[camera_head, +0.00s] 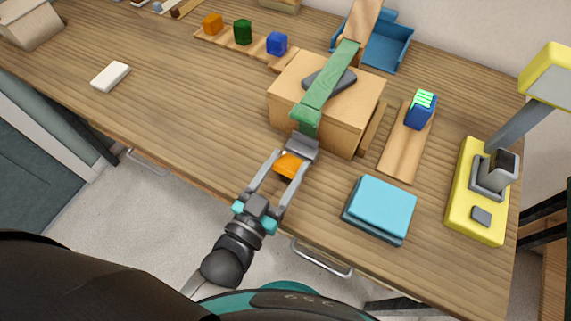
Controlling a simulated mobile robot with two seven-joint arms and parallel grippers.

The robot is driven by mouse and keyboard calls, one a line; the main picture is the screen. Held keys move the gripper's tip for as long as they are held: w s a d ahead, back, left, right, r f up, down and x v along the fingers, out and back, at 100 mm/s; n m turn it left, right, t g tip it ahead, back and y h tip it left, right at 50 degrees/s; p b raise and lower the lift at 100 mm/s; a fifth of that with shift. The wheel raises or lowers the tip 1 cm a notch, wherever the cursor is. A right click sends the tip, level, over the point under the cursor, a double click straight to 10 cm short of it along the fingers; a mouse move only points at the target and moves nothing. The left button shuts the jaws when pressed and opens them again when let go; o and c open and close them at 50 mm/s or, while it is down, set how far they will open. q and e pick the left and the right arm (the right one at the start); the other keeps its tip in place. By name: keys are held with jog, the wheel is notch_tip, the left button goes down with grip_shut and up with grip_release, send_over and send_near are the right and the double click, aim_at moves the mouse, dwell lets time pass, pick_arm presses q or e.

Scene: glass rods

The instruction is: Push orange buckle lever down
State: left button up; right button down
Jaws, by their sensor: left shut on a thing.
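The orange buckle lever (289,165) shows at the front of a wooden box (330,121), just below the grey buckle (301,148) at the end of a green strap (327,90). The strap runs over the box top and over a dark flat object (337,79). My left gripper (294,164) reaches up from the front edge of the table and is shut on the orange lever, with a finger on either side. Whether the lever is fully down cannot be told. My right gripper is not in view.
A teal stack (380,208) lies to the right of the gripper. A yellow-based lamp (465,218) stands at the right, near a blue block (421,111) on a wooden strip. A white block (111,76) lies at left. The table (180,110) between is clear.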

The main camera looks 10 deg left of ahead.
pick_arm(q)
jog(key=f+t+b, duration=0.1)
jog(key=b, duration=0.2)
jog(key=shift+s+a+f+h, duration=0.1)
jog(key=shift+s+f+h, duration=0.1)
jog(key=shift+h, duration=0.1)
jog(key=shift+s+t+b, duration=0.1)
jog(key=shift+t+b, duration=0.6)
jog(key=shift+r, duration=0.1)
jog(key=o, duration=1.4)
jog(key=shift+s, duration=0.1)
